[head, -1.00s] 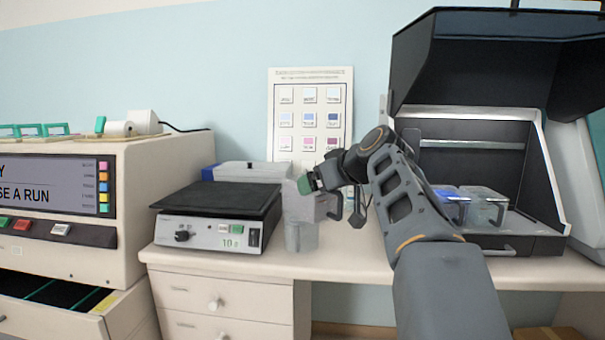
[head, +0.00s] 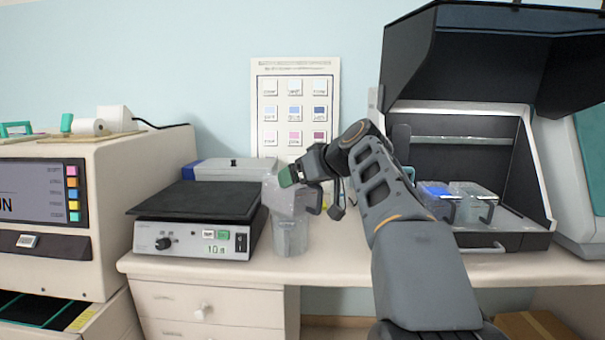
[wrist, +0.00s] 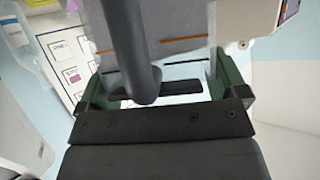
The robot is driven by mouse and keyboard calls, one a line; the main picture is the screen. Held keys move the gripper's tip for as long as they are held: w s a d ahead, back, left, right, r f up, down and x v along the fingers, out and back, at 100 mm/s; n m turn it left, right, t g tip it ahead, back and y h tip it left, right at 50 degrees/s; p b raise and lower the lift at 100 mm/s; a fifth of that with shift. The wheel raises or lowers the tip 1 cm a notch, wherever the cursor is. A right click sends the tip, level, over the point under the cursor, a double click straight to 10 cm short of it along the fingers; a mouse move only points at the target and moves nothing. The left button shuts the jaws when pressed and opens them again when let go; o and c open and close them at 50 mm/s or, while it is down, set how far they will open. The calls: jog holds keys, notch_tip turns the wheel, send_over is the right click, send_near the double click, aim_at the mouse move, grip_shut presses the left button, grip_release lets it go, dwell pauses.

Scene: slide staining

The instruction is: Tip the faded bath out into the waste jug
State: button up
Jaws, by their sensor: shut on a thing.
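My gripper (head: 288,177) is shut on the bath's dark handle and holds the bath up above the bench. The bath (head: 278,196) is a pale, translucent box, tilted over the waste jug. In the wrist view, the grey bath wall (wrist: 176,30) fills the top middle, with the green jaws (wrist: 165,88) on both sides of the dark handle. The waste jug (head: 290,238) is clear and stands upright on the bench, directly below the bath. Their outlines overlap, so I cannot tell whether they touch. Any liquid flow is too faint to see.
A hotplate-like device (head: 195,225) stands close left of the jug. At right, an open hood (head: 465,150) holds a blue bath (head: 438,203) and a clear bath (head: 476,206). A stain chart (head: 294,100) hangs behind. The bench front (head: 345,264) is clear.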

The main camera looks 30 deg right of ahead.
jog(key=shift+d+r+m+y+p, duration=0.1)
jog(key=shift+r+m+y+p, duration=0.4)
jog(key=shift+p, duration=0.8)
jog(key=shift+w+d+r+m+g+y+p, duration=0.25)
jog(key=shift+r+m+g+y+p, duration=0.25)
jog(key=shift+p, duration=1.6)
jog(key=shift+w+d+f+m+g+y+p, duration=0.1)
jog(key=shift+d+m+g+y+p, duration=0.3)
jog(key=shift+p, duration=0.95)
jog(key=shift+w+d+m+g+y+p, duration=0.1)
jog(key=shift+m+y+p, duration=0.5)
jog(key=shift+p, duration=0.7)
jog(key=shift+w+d+f+m+g+y+p, duration=0.3)
jog(key=shift+d+m+y+p, duration=0.25)
jog(key=shift+p, duration=1.15)
jog(key=shift+w+d+f+m+y+p, duration=0.15)
jog(key=shift+m+y+p, duration=0.3)
jog(key=shift+p, duration=0.35)
jog(key=shift+w+d+f+m+g+y+p, duration=0.3)
jog(key=shift+d+f+m+y+p, duration=0.45)
jog(key=shift+p, duration=0.55)
jog(key=shift+w+d+f+m+y+p, duration=0.25)
jog(key=shift+f+m+y+p, duration=0.2)
jog(key=shift+m+p, duration=0.15)
jog(key=shift+s+a+r+n+b, duration=0.25)
jog(key=shift+n+b, duration=0.1)
jog(key=shift+b, duration=0.25)
